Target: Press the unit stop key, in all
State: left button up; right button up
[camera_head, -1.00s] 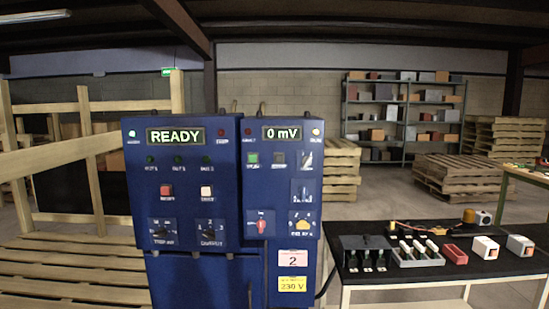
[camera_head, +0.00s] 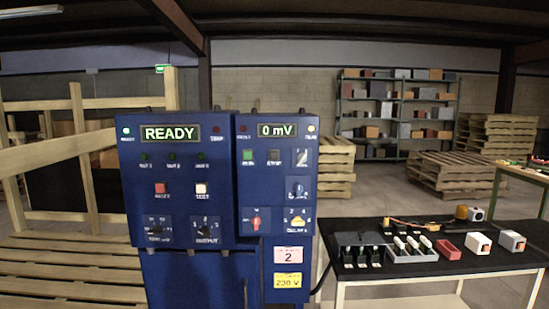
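A blue control cabinet (camera_head: 220,260) stands in front of me with two panels. The right panel (camera_head: 258,190) has a green key (camera_head: 248,155) and, to its right, a dark key (camera_head: 274,157) whose small label looks like STOP. Its display (camera_head: 277,130) reads 0 mV, with a lit lamp (camera_head: 311,129) at the right. The left panel (camera_head: 178,215) has a display (camera_head: 170,133) reading READY, a red key (camera_head: 160,188) and a white key (camera_head: 201,189). Neither of my grippers is in view, and nothing touches the keys.
Below the keys are a red-handled switch (camera_head: 256,222), a yellow knob (camera_head: 298,220) and dark rotary knobs. A black-topped table (camera_head: 400,267) with several small parts stands at the right. Wooden pallets (camera_head: 70,270) lie at the left. A shelf (camera_head: 398,118) stands far back.

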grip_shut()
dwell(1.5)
